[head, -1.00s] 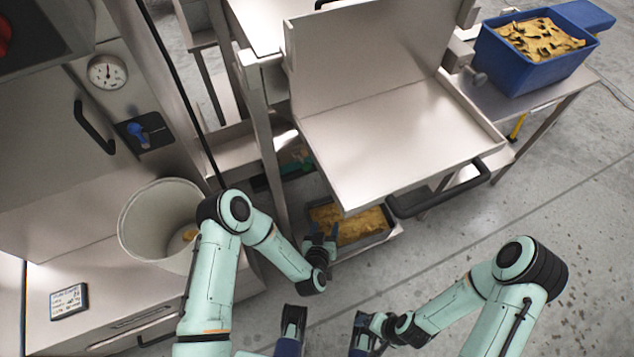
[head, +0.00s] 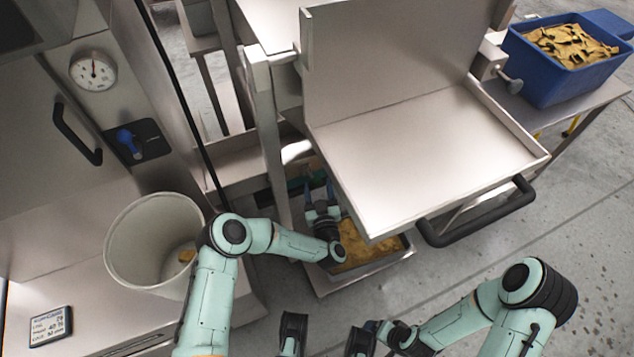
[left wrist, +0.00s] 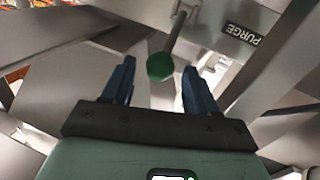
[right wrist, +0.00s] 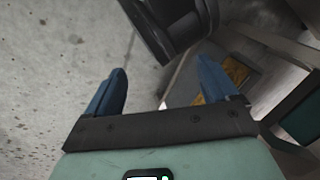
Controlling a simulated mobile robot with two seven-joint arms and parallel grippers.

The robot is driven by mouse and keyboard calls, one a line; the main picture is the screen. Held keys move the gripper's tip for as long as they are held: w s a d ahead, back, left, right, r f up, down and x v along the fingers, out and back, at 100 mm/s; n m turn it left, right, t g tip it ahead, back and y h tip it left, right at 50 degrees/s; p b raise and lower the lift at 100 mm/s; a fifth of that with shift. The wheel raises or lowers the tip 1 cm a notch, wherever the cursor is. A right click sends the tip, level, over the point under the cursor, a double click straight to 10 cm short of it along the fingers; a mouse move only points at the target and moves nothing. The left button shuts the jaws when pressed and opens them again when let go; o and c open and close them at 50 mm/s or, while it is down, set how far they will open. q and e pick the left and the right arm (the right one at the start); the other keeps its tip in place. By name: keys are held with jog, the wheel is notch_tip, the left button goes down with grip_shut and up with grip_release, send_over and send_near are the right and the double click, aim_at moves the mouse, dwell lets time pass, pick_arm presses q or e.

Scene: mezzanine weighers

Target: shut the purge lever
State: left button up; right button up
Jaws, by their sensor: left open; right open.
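The purge lever is a thin metal rod with a round green knob (left wrist: 160,67) in the left wrist view, beside a black PURGE label (left wrist: 243,33). My left gripper (head: 318,186) is open and reaches under the weigher's steel pan in the head view. In the left wrist view its blue fingers lie on either side of the knob in the picture, with gaps visible; I cannot tell whether the knob is at fingertip depth. The lever cannot be made out clearly in the head view. My right gripper (right wrist: 163,75) is open and empty in the right wrist view.
The steel pan (head: 430,150) with a black handle (head: 478,212) overhangs a tray of yellow pieces (head: 360,246). A white bucket (head: 125,240) stands left of my left arm. A blue crate (head: 570,80) sits at the back right. Floor at right is clear.

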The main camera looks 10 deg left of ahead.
pick_arm(q)
jog(key=shift+x, duration=1.5)
pick_arm(e)
jog(key=shift+w+d+f, duration=0.3)
jog(key=shift+w+f, duration=0.1)
jog(key=shift+w, duration=0.2)
pick_arm(q)
grip_shut()
